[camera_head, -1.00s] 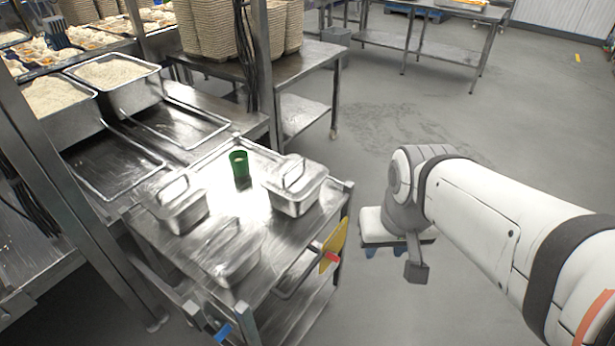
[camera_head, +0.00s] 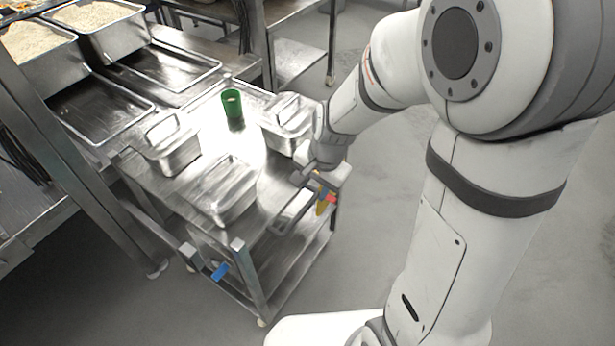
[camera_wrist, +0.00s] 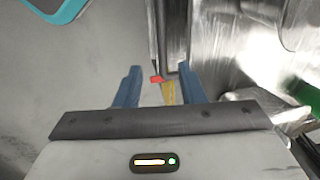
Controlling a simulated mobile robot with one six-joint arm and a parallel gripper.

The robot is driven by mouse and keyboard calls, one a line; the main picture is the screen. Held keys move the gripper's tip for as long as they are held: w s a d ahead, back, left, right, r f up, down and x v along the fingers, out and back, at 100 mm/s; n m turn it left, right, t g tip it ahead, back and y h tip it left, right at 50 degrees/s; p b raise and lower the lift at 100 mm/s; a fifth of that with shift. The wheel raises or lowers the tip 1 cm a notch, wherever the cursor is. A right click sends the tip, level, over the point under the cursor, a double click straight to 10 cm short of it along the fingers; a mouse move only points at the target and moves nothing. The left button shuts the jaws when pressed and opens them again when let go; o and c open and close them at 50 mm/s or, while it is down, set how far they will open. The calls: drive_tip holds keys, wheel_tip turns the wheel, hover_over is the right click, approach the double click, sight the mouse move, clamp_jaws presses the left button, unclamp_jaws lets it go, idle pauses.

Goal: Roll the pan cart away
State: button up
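The pan cart (camera_head: 272,188) is a steel trolley with shelves and casters, standing beside the steel counter.
Open steel pans of rice-like grain (camera_head: 98,22) sit on the counter at the cart's upper left. A blue piece (camera_head: 220,271) is at the cart's front corner. A steel post (camera_head: 75,165) stands left of the cart. Grey floor (camera_head: 375,180) is clear on the right.

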sight(306, 208)
drive_tip(key=f, duration=0.2)
drive_tip(key=a+f+b, duration=0.1)
drive_tip(key=f, duration=0.2)
drive_tip(key=w+f, duration=0.1)
drive_tip(key=f, duration=0.2)
drive_tip(key=shift+w+a+f+b, duration=0.1)
drive_tip(key=shift+a+f+b, duration=0.15)
drive_tip(key=shift+a+b, duration=0.1)
drive_tip(key=shift+c, duration=0.3)
clamp_jaws()
